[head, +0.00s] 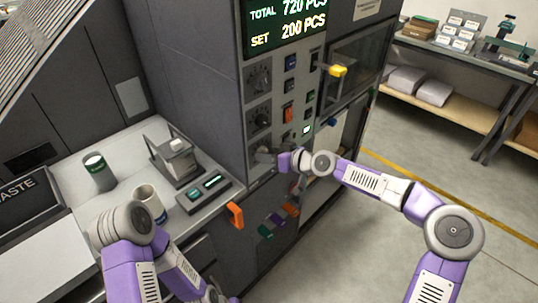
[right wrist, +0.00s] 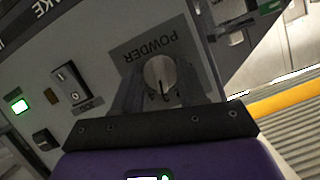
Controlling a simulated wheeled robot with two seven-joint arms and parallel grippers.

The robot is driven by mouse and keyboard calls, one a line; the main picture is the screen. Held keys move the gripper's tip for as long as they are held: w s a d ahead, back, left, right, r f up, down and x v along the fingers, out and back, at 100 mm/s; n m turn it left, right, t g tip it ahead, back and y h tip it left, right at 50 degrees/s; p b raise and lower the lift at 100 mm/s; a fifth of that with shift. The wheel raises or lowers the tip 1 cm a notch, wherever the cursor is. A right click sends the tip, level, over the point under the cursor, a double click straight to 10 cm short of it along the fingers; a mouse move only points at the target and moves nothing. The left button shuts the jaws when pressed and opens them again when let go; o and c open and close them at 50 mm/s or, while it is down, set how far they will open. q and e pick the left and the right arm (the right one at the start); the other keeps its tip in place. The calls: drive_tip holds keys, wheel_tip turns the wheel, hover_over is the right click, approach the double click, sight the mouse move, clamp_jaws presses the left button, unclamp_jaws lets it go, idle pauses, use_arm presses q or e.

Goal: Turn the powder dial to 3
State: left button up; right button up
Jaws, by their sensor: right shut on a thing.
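The powder dial (right wrist: 158,72) is a round grey knob on a dark plate labelled POWDER, which appears upside down in the right wrist view. My right gripper (right wrist: 162,90) is shut on the dial, one finger on each side. In the head view, my right gripper (head: 274,158) is at the machine's front panel, below two other dark dials, and mostly hides the powder dial. My left gripper is not in view.
Dark dials (head: 259,78), switches and a green-lit button (head: 307,129) sit close above the gripper. A yellow handle (head: 337,70) juts out at upper right. An orange handle (head: 235,215) is lower left. A counter (head: 95,205) holds a mug and a small device.

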drive_tip(key=o, duration=1)
drive_tip(key=shift+o, duration=0.2)
drive_tip(key=v, duration=0.7)
drive_tip(key=shift+s+d+p, duration=0.2)
drive_tip(key=shift+d+p, duration=0.05)
drive_tip(key=shift+p, duration=0.1)
